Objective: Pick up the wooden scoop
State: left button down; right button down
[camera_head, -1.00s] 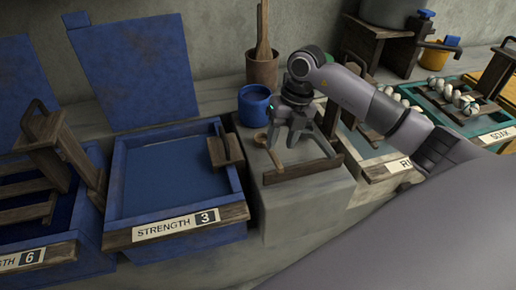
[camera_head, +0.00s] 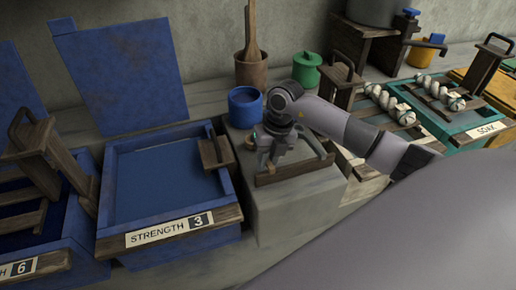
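The wooden scoop (camera_head: 250,141) is mostly hidden; a small round brown part of it shows on the grey stone block, just left of my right gripper. My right gripper (camera_head: 269,164) points down over the block top, close beside the scoop and behind a low wooden bar. Its fingers are small and dark here, and I cannot tell whether they are apart or closed on the scoop's handle. My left gripper is not in view.
A blue cup (camera_head: 245,107) stands just behind the gripper. A wooden bar (camera_head: 294,171) edges the block (camera_head: 290,212). The blue STRENGTH 3 tray (camera_head: 170,185) is left, a green pot (camera_head: 306,70) behind, and a teal SOAK tray (camera_head: 462,127) right.

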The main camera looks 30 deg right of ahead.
jog(key=shift+r, duration=0.15)
notch_tip(320, 180, up, 20)
dwell(0.6)
dwell(0.5)
